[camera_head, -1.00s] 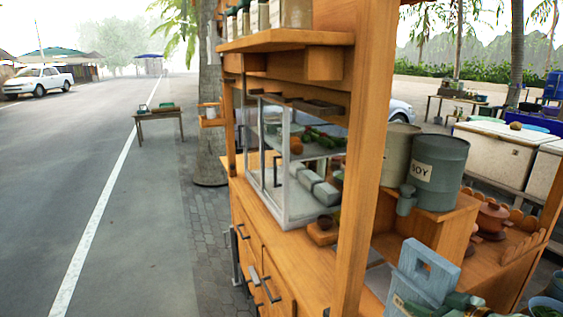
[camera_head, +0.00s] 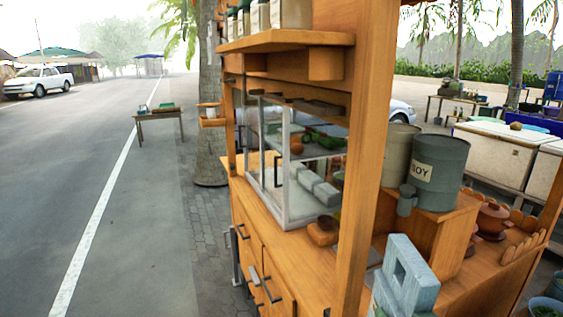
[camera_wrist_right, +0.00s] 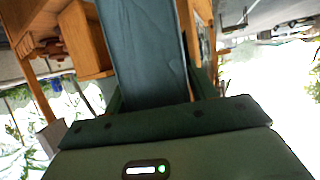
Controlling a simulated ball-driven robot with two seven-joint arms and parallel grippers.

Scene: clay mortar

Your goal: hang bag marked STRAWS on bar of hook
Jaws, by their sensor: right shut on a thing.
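The bag (camera_head: 405,275) is a stiff blue-grey one with a square handle hole near its top. It is tilted at the bottom of the head view, in front of the cart's counter, and its lower part is cut off. No lettering on it can be read now. In the right wrist view the bag (camera_wrist_right: 145,45) is a dark teal panel between the fingers. My right gripper (camera_wrist_right: 155,98) is shut on it; in the head view it is mostly below the frame edge. My left gripper is not in view. I cannot make out a hook with a bar.
A wooden post (camera_head: 366,150) of the cart stands just left of the bag. A glass case (camera_head: 295,165) is beyond it. A grey can marked SOY (camera_head: 438,172) and a clay pot (camera_head: 492,218) stand behind and to the right. Open road lies at the left.

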